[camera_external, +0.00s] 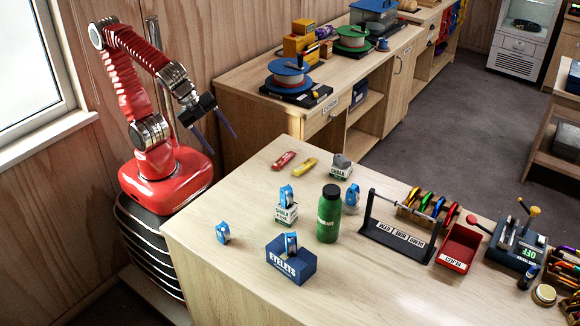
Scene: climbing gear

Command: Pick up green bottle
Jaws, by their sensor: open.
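A green bottle (329,217) with a dark cap stands upright near the middle of the wooden table (215,262). My gripper (226,122) is open and empty. It is at the upper left, raised near the table's back left corner and well apart from the bottle. The bottle's front is unobstructed in this view.
A blue eyelets box (291,264) stands close at the bottle's front left, with a chalk box (287,213) to its left. A dark rack (400,232) is to its right, near a red bin (459,247). The table's left corner is clear.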

